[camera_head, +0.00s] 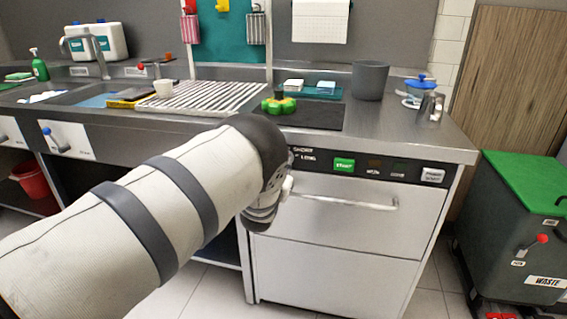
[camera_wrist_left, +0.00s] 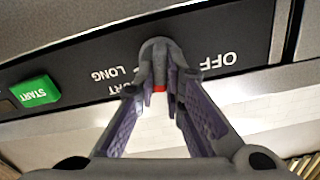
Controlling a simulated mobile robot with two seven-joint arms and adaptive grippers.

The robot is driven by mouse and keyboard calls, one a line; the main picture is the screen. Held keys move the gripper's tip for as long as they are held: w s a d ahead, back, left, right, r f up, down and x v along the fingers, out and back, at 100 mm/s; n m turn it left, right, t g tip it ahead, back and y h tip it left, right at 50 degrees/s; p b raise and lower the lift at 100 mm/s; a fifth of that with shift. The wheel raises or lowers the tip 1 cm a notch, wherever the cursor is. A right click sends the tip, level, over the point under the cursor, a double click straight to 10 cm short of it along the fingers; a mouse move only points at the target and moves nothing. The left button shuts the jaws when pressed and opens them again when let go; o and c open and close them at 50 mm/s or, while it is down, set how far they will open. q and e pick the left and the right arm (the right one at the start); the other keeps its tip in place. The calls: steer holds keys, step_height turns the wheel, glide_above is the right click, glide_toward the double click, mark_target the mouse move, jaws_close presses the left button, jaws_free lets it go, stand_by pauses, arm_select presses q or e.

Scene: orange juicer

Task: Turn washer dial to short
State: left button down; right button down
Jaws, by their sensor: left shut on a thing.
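The washer (camera_head: 340,205) has a black control panel with a green START button (camera_head: 344,165). In the head view my arm hides the dial. In the left wrist view the grey dial (camera_wrist_left: 158,58) sits on the panel, with a red mark on the side facing the bottom of the picture. The label OFF (camera_wrist_left: 218,62) is upside down to its right; LONG (camera_wrist_left: 115,74) and the partly hidden SHORT label (camera_wrist_left: 128,87) are to its left. My left gripper (camera_wrist_left: 157,82) is shut on the dial, a finger on each side. My right gripper is not in view.
The washer's door handle (camera_head: 345,202) sticks out below the panel. A counter (camera_head: 425,128) above holds a grey container (camera_head: 369,80) and a green object (camera_head: 279,104). A waste bin (camera_head: 515,215) with a green lid stands to the right.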

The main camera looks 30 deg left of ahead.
arm_select(q)
steer(key=shift+f, duration=0.15)
stand_by(0.3)
steer(key=c, duration=1.7)
jaws_free()
steer(key=v, duration=1.2)
steer(key=shift+d, duration=0.1)
